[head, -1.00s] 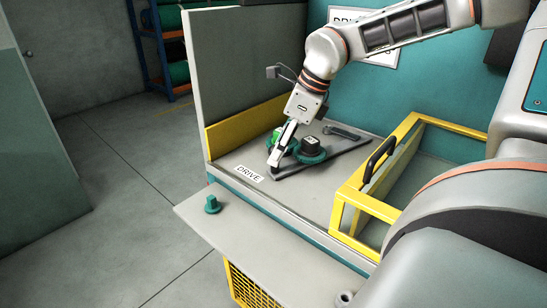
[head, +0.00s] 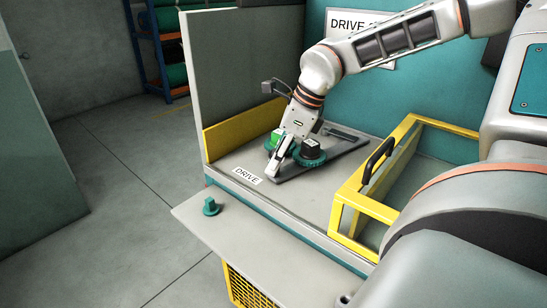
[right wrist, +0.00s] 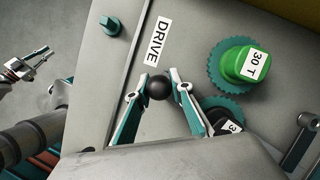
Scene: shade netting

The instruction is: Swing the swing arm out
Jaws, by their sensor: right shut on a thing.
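The swing arm looks like a dark grey flat plate (head: 330,166) on the grey housing top, its narrow end toward the DRIVE label (head: 247,175). My right gripper (head: 274,168) is at that narrow end. In the right wrist view my right gripper (right wrist: 164,84) is shut on a round black knob (right wrist: 158,88), one finger on each side. Most of the arm is hidden there by the gripper body. My left gripper (right wrist: 38,64) shows small at the left of that view, empty, its fingers apart.
A green-topped 30 T gear (right wrist: 246,64) and a black-topped gear (head: 311,152) stand close by the right gripper. A teal knob (head: 210,207) stands on the front ledge. A yellow-framed guard (head: 364,204) with a black handle is at the right. A yellow-edged panel (head: 240,128) rises behind.

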